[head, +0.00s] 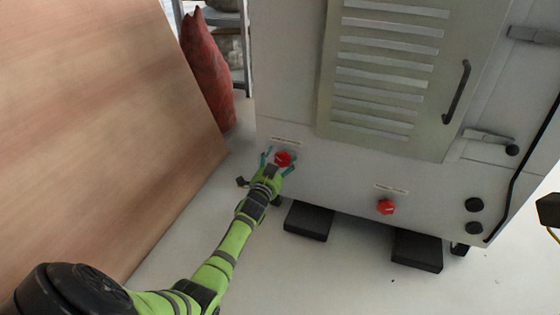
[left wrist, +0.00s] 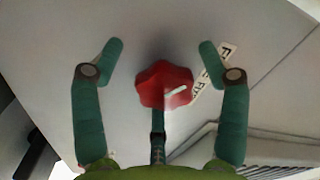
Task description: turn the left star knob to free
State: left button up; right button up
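The left star knob (head: 283,158) is red and sits low on the front of the pale cabinet, under a small label. My left gripper (head: 277,160) is in front of it with its teal fingers spread. In the left wrist view the knob (left wrist: 165,86) lies between the two fingers of the gripper (left wrist: 160,55), with a gap on both sides. A short white mark on the knob slants up to the right. A second red star knob (head: 386,207) is further right on the cabinet. My right gripper is not in view.
A slatted panel (head: 385,120) with a dark handle (head: 457,92) is above the knobs. Black feet (head: 309,220) stand under the cabinet (head: 340,185). A large wooden board (head: 100,120) is on the left, with a red sack (head: 207,70) behind it. Pale floor is open in front.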

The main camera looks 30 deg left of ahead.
pick_arm(q)
jog(key=shift+w+d+r, duration=0.1)
jog(key=shift+d, duration=0.05)
jog(key=shift+s+d, duration=0.15)
jog(key=shift+s, duration=0.2)
jog(key=v, duration=1.1)
jog(key=shift+s, duration=0.2)
